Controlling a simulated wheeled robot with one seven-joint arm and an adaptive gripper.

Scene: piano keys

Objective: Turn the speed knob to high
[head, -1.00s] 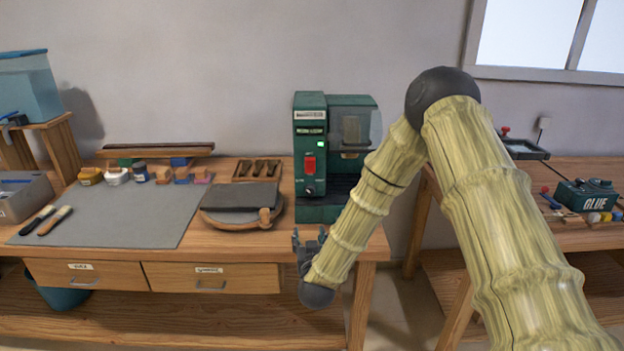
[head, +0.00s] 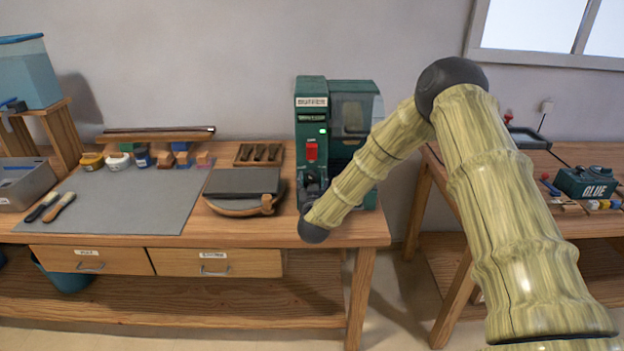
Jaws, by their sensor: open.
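The green buffer machine (head: 311,112) stands at the back right of the workbench, with a "BUFFER" label at its top. A red switch (head: 311,151) and a small lit white-green light sit on its front panel. My wrist and forearm cover the machine's lower right front.
A second table (head: 530,165) with a glue box (head: 585,183) stands at right.

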